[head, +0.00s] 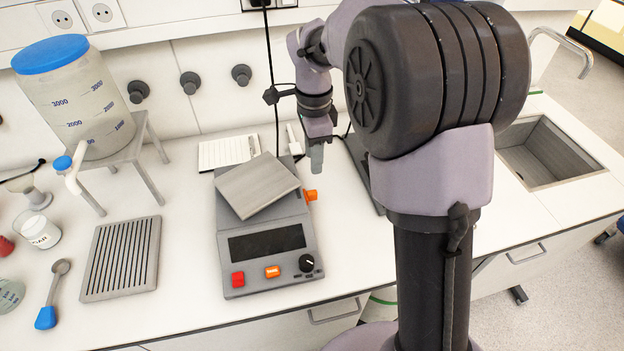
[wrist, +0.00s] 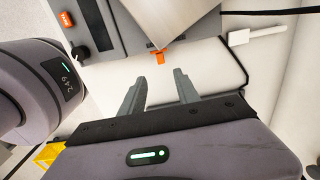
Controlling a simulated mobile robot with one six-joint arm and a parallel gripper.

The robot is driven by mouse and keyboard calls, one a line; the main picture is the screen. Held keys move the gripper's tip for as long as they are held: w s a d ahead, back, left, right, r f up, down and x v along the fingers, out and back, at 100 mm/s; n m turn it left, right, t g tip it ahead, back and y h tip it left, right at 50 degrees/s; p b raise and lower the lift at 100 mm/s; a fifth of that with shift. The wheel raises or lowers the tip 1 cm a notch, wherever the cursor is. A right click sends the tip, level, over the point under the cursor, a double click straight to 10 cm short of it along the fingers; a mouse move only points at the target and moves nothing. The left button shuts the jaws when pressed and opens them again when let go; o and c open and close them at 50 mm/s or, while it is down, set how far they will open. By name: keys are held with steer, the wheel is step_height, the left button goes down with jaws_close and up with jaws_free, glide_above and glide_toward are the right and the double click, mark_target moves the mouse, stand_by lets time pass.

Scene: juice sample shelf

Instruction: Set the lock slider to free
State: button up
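The balance (head: 262,225) stands on the bench with a square metal pan (head: 258,184) and a dark display. An orange tab (head: 311,195), which looks like the lock slider, sticks out of its right side; its setting label is not readable. The tab also shows in the wrist view (wrist: 158,57), just beyond my fingertips. My gripper (head: 316,158) is above and behind the tab in the head view. In the wrist view my gripper (wrist: 158,77) has its two fingers apart, with nothing between them. The fingers appear apart from the tab.
The balance front has a red button (head: 238,280), an orange button (head: 272,272) and a black knob (head: 306,263). A slotted grey mat (head: 122,258) lies to the left. A notepad (head: 228,152) lies behind, and a dark flat object (head: 362,170) lies to the right. A cable hangs behind.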

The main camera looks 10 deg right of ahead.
mark_target(313, 192)
step_height(313, 192, down, 12)
steer(key=b, duration=0.3)
steer(key=shift+w+b, duration=0.1)
steer(key=shift+b, duration=0.25)
jaws_close()
stand_by(0.8)
